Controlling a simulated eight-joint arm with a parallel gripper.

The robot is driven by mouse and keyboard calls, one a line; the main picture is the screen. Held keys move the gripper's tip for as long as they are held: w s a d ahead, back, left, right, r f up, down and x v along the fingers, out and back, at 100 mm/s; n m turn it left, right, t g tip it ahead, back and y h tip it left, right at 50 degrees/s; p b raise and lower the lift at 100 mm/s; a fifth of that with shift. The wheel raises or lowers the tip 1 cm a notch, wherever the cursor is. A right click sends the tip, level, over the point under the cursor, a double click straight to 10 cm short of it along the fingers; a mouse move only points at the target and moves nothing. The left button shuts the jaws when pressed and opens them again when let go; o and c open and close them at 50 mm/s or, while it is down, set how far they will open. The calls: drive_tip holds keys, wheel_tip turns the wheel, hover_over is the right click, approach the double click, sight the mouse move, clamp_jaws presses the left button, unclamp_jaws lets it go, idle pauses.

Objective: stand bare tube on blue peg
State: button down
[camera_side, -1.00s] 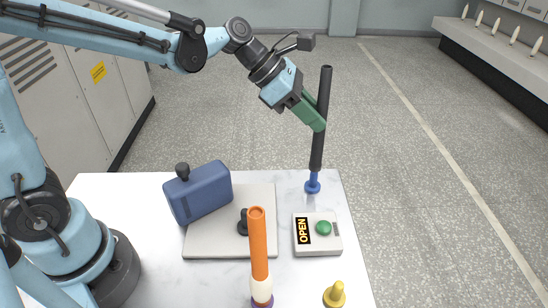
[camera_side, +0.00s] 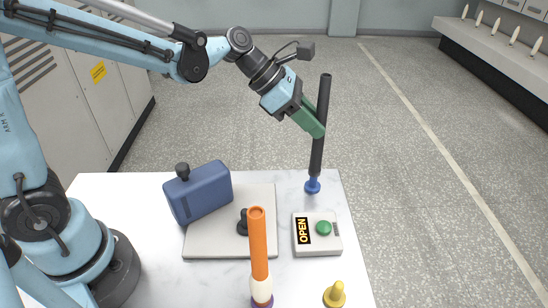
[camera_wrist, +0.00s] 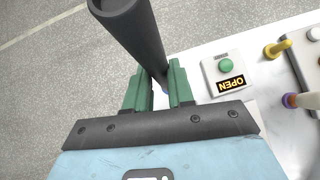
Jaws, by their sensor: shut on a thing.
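The bare tube (camera_side: 319,125) is long, black and nearly upright, leaning slightly in the side view. My gripper (camera_side: 318,130) has its green fingers shut on it around its middle. In the wrist view the tube (camera_wrist: 138,32) rises between the green fingers (camera_wrist: 160,88). The blue peg (camera_side: 312,185) stands at the far right corner of the white table. The tube's lower end meets the peg's top, and the peg's flared base shows below it. How deep the peg sits inside the tube is hidden.
A box with a green button and an OPEN sign (camera_side: 301,247) lies in front of the blue peg. An orange tube (camera_side: 258,240) stands on a purple peg, near a yellow peg (camera_side: 335,294). A blue flask (camera_side: 198,192) stands on a grey plate (camera_side: 215,246).

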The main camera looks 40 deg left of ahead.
drive_tip(key=shift+f, duration=1.75)
drive_tip(key=c, duration=0.9)
unclamp_jaws()
drive_tip(key=v, duration=1.2)
drive_tip(key=s+a+f+m+y, duration=0.1)
drive_tip(key=s+f+m+y, duration=0.1)
drive_tip(key=m, duration=0.5)
drive_tip(key=s+a+f+m+t+y, duration=0.1)
drive_tip(key=s+a+m+y, duration=0.1)
drive_tip(key=s+m, duration=0.2)
drive_tip(key=s+a+f+m+y, duration=0.2)
drive_tip(key=s+m, duration=0.1)
drive_tip(key=m, duration=0.7)
drive_tip(key=shift+f, duration=0.4)
drive_tip(key=m, duration=0.2)
drive_tip(key=a+m+t+y, duration=0.1)
drive_tip(key=m, duration=0.1)
drive_tip(key=shift+s+f, duration=0.3)
drive_tip(key=shift+s, duration=0.1)
